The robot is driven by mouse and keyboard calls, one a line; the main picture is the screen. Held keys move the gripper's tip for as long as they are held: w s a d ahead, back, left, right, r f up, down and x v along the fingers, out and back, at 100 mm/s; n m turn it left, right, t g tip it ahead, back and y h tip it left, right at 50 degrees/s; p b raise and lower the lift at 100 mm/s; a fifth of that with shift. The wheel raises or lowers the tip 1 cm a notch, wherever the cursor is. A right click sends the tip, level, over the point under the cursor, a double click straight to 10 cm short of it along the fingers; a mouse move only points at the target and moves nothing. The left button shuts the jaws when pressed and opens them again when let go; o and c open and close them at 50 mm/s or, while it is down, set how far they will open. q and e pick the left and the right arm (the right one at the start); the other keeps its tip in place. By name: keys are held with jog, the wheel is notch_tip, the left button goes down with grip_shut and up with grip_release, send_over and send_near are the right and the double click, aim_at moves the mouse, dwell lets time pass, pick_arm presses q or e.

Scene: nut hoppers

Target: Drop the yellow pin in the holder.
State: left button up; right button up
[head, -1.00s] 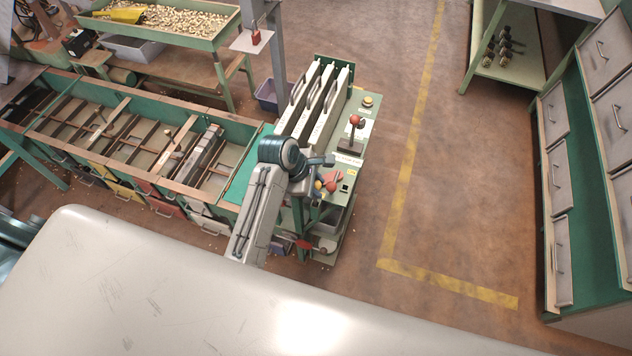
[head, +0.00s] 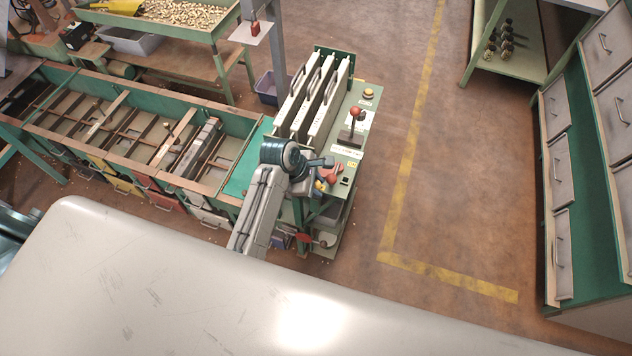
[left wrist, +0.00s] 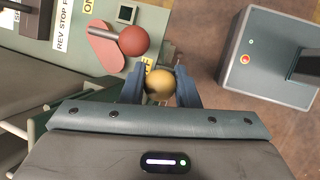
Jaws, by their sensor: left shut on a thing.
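The yellow pin shows as a yellow ball knob (left wrist: 158,86) between my left fingers in the left wrist view. My left gripper (left wrist: 160,88) is shut on it. In the head view my left gripper (head: 318,187) is at the front end of the green control panel (head: 370,100), with a bit of yellow beside it. A red ball knob (left wrist: 133,40) on a flat red plate (left wrist: 104,46) lies just beyond the gripper. A small yellow patch (left wrist: 147,64) shows behind the pin. The pin's lower part and the holder cannot be made out. My right gripper is out of view.
A red-knobbed lever (head: 355,112) and a yellow button (head: 368,94) stand farther along the panel. Tall pale plates (head: 325,100) stand left of them. A long bin trough (head: 130,130) lies left.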

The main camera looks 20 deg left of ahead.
pick_arm(q)
jog(key=shift+f, duration=0.35)
jog(key=o, duration=1.1)
jog(key=shift+r, duration=0.1)
jog(key=b+v, duration=0.2)
jog(key=v, duration=0.8)
jog(key=shift+s+a+r, duration=0.1)
jog(key=shift+a+r, duration=0.1)
jog(key=shift+r, duration=0.1)
